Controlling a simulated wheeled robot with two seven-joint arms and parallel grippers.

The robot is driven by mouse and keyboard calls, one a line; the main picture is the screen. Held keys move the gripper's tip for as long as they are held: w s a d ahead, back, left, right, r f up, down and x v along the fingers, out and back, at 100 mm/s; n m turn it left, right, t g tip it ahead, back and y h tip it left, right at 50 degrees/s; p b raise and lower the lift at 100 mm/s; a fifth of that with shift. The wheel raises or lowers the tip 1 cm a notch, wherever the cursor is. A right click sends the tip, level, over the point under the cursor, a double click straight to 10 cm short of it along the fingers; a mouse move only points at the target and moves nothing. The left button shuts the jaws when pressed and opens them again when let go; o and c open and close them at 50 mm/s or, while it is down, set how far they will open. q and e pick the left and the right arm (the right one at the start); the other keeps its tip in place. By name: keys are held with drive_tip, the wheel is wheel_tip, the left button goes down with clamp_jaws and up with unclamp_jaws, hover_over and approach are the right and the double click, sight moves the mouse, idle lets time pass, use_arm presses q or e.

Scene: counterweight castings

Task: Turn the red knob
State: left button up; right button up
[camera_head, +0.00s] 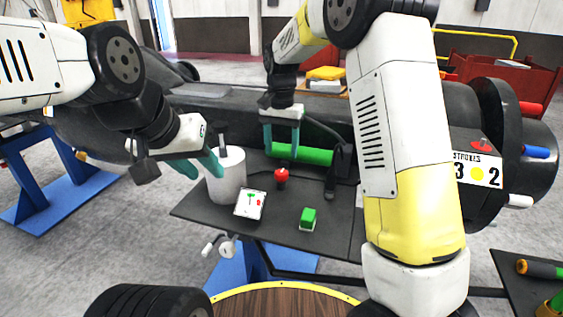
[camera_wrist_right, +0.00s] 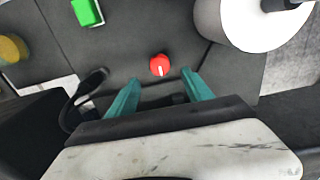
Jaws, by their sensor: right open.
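The red knob (camera_head: 281,178) stands on the dark shelf (camera_head: 330,222), right of the white cylinder (camera_head: 228,180). In the right wrist view the red knob (camera_wrist_right: 159,65) carries a white pointer mark and lies just beyond my fingertips, centred between them. My right gripper (camera_head: 282,150) is open and empty above the knob, with its teal fingers pointing down; they also show in the wrist view (camera_wrist_right: 162,82). My left gripper (camera_head: 205,172) has its teal fingers apart and empty, at the left side of the white cylinder, one fingertip overlapping it in the picture.
A green roller (camera_head: 315,156) is behind the right gripper. A black cable (camera_wrist_right: 80,95) runs near the knob. A counter panel (camera_head: 476,170) is at right.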

sight(281, 172)
wheel_tip(281, 172, down, 7)
drive_tip(key=shift+f, duration=0.2)
idle(0.3)
clamp_jaws()
